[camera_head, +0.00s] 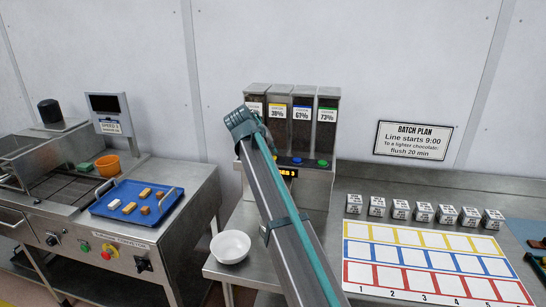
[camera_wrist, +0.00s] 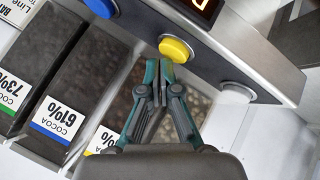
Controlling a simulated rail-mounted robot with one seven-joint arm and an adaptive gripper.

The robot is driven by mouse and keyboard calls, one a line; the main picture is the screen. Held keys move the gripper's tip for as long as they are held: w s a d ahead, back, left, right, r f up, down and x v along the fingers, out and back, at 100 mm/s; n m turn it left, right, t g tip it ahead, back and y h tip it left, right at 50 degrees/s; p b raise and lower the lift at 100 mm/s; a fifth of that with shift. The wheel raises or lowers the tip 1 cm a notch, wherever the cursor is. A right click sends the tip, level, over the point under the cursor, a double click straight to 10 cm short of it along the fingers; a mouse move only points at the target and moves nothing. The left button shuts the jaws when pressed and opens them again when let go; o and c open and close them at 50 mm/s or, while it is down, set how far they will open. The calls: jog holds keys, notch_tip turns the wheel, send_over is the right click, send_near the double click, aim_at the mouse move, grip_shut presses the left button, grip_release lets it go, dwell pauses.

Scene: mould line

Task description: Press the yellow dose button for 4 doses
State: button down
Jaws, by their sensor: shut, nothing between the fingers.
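The yellow dose button (camera_wrist: 175,50) shows in the wrist view on the dispenser's metal panel. My gripper (camera_wrist: 160,70) is shut and empty, its fingertips right at the yellow button's edge; I cannot tell whether they touch it. The dispenser (camera_head: 333,96) has several chocolate hoppers with percent labels. Its orange display (camera_head: 288,173) is partly hidden by my arm; the visible part seems to read "ES 3".
A blue button (camera_wrist: 101,7) and a white button (camera_wrist: 238,91) flank the yellow one. A green button (camera_head: 322,163) is farther right. A white bowl (camera_head: 230,247) stands on the counter. Small labelled cubes (camera_head: 422,212) line up behind a coloured grid mat (camera_head: 425,260). A blue tray (camera_head: 171,211) is left.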

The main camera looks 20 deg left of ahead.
jog(key=shift+r+p, duration=1.4)
jog(key=shift+r, duration=1.6)
